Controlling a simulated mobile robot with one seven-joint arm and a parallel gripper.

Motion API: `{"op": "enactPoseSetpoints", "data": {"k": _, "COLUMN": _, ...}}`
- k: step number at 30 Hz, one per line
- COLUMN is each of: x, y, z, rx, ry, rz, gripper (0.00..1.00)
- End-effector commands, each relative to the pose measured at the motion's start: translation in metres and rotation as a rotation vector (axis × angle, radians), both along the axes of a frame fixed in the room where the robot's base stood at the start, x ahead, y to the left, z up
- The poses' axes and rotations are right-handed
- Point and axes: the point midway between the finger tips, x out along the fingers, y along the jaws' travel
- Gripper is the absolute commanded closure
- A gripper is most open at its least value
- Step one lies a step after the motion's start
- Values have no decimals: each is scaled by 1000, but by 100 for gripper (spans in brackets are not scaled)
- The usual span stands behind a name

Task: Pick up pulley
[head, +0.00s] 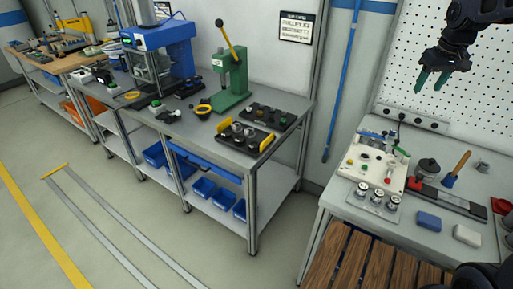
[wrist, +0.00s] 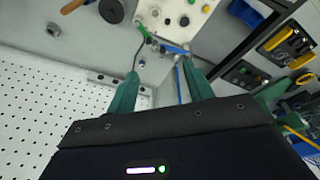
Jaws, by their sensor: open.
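My gripper (head: 431,87) is raised at the upper right of the head view, in front of the white pegboard, its green fingers pointing down. It is open and empty; in the wrist view the two fingers (wrist: 160,72) stand apart. I cannot tell for certain which part is the pulley. Small round grey parts (head: 238,127) sit in a black tray with yellow handles (head: 262,145) on the middle workbench, left of my gripper and well apart from it. The tray shows partly in the wrist view (wrist: 285,40).
A green press (head: 233,75) stands behind the tray, and another black tray (head: 271,115) lies alongside. The right bench holds a control box (head: 362,163), silver cylinders (head: 377,198), a brush (head: 456,170) and blocks. A wooden pallet (head: 350,262) is in front. Open floor lies left.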

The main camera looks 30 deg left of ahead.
Motion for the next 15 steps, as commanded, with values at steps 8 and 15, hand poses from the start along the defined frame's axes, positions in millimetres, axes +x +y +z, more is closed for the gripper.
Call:
{"op": "enactPoseSetpoints", "data": {"k": 8, "x": 28, "y": 113, "z": -28, "rx": -35, "ry": 40, "rz": 192, "gripper": 48}}
{"op": "enactPoseSetpoints", "data": {"k": 15, "x": 31, "y": 213, "z": -63, "rx": -66, "ry": 70, "rz": 352, "gripper": 48}}
